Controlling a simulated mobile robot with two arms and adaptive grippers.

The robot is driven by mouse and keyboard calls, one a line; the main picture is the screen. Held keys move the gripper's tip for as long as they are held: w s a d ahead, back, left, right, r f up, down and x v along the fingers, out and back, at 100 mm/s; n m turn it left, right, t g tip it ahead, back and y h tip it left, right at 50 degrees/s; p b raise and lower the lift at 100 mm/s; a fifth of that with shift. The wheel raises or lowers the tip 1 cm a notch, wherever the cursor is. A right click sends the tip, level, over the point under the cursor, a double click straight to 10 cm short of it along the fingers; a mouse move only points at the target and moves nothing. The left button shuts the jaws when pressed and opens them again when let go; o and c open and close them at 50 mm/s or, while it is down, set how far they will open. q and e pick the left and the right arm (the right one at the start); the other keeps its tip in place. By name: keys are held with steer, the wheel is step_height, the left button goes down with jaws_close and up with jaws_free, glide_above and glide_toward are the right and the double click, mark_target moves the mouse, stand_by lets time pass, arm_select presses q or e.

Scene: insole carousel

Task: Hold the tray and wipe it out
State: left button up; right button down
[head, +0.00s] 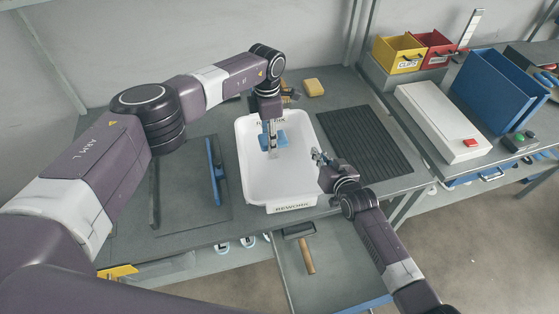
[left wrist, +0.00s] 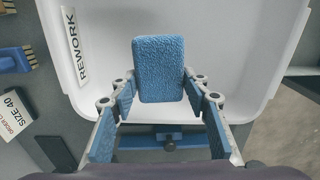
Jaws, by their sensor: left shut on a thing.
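The white tray (head: 282,192), labelled REWORK, lies on the grey bench, and its inside shows in the left wrist view (left wrist: 225,75). My left gripper (head: 271,148) points down into the tray. In the left wrist view its fingers (left wrist: 158,88) are closed on the sides of a blue textured sponge (left wrist: 158,60). I cannot tell whether the sponge touches the tray floor. My right gripper (head: 319,157) is at the tray's right rim. Its fingers are small there, and I cannot tell whether they are closed on the rim.
A yellow sponge (head: 314,87) lies behind the tray. A black ribbed mat (head: 365,142) is right of it, and a blue-handled tool (head: 215,170) is left. A wooden-handled tool (head: 306,255) lies below the bench front. A blue brush (left wrist: 14,60) is beside the tray.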

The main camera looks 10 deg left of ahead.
mark_target(270, 158)
arm_select(q)
steer(key=shift+f, duration=2.85)
steer(key=shift+s, duration=0.15)
steer(key=shift+s+d+f, duration=0.1)
steer(key=shift+s+d, duration=0.2)
steer(key=shift+s, duration=0.3)
steer(key=shift+s+d+f, duration=0.1)
steer(key=shift+s+d, duration=0.15)
steer(key=shift+s, duration=0.3)
steer(key=shift+w+a, duration=0.2)
steer(key=shift+w, duration=0.6)
steer(key=shift+w+a+f, duration=0.1)
steer(key=shift+w+a, duration=0.25)
steer(key=shift+w, duration=0.1)
steer(key=shift+w+r, duration=0.15)
steer(key=shift+r, duration=3.4)
